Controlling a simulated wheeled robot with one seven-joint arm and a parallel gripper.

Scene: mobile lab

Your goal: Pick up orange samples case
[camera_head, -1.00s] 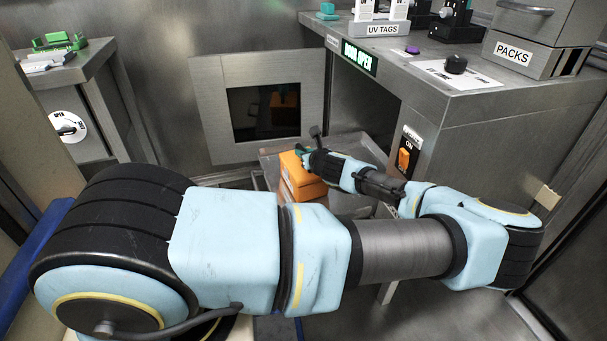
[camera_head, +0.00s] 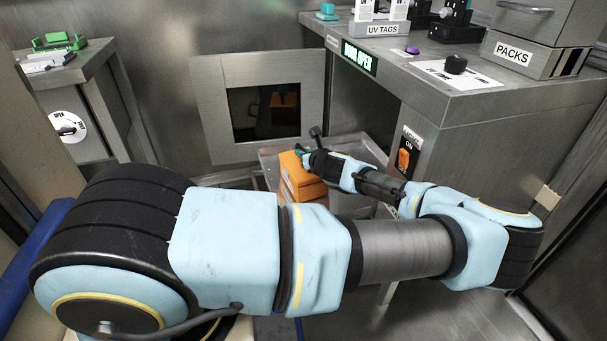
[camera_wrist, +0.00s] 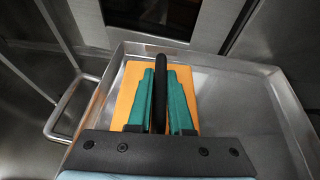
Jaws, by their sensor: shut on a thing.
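The orange samples case (camera_head: 298,181) sits on a metal tray (camera_head: 274,166) in front of a hatch, and my arm hides part of its right side. In the wrist view the case (camera_wrist: 127,92) lies under and around my fingers, at the left of the tray (camera_wrist: 232,92). A dark handle (camera_wrist: 160,75) stands up from the case between my green fingers. My gripper (camera_wrist: 160,98) is shut on this handle. In the head view my gripper (camera_head: 303,152) is at the top of the case. I cannot tell whether the case rests on the tray or is slightly raised.
A dark opening (camera_head: 262,112) in the metal wall lies behind the tray. A steel counter (camera_head: 440,75) with a lit green sign (camera_head: 360,57) stands on the right, with an orange switch (camera_head: 404,158) on its side. A smaller cabinet (camera_head: 75,75) stands at left.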

